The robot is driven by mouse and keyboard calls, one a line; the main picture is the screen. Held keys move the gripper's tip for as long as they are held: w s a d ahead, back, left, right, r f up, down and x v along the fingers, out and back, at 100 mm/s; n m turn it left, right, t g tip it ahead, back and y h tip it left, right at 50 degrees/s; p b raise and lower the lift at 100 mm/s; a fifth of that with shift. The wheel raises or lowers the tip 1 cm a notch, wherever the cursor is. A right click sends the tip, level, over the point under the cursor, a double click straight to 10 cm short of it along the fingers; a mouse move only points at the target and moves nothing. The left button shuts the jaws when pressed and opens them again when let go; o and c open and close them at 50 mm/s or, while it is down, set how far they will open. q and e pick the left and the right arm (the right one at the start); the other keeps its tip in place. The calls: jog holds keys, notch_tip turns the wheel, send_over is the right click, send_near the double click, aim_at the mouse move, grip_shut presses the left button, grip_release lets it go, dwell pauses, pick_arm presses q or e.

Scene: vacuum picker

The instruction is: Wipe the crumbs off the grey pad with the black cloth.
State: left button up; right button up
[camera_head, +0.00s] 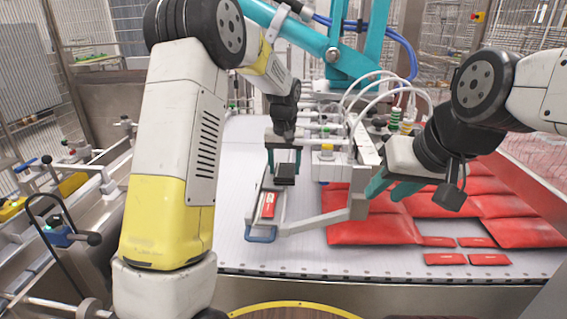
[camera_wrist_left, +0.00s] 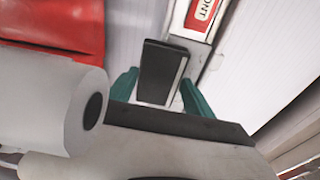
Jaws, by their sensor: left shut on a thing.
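My left gripper (camera_head: 284,172) points down over the white belt, with its teal fingers on either side of a black, block-like thing (camera_head: 285,180), which I take for the black cloth. The left wrist view shows the black cloth (camera_wrist_left: 160,72) between both teal fingers (camera_wrist_left: 158,92). Just in front of it lies a narrow grey frame (camera_head: 279,206) with a red label; I cannot tell if this is the grey pad. I cannot make out crumbs. My right gripper (camera_head: 391,190) has its teal fingers apart, with nothing visible between them, near the red bags.
Red bags (camera_head: 372,229) cover the right of the white belt (camera_head: 310,258), with small red packets (camera_head: 445,259) in front. The belt's left part is clear.

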aim_at(283, 164)
pick_arm(q)
jog(key=shift+w+a+f, duration=0.1)
jog(key=shift+w+a, duration=0.45)
jog(key=shift+a, duration=0.6)
jog(key=shift+w+a, duration=0.5)
jog(key=shift+a, duration=0.6)
jog(key=shift+w+a+f, duration=0.1)
jog(key=shift+w+a, duration=0.45)
jog(key=shift+a, duration=0.6)
jog(key=shift+d+r, duration=0.15)
jog(key=shift+d, duration=1.6)
jog(key=shift+s+d, duration=0.15)
jog(key=shift+d, duration=1.3)
jog(key=shift+a, duration=3.1)
jog(key=shift+a, duration=0.1)
jog(key=shift+w+r, duration=0.2)
jog(key=shift+r, duration=2.75)
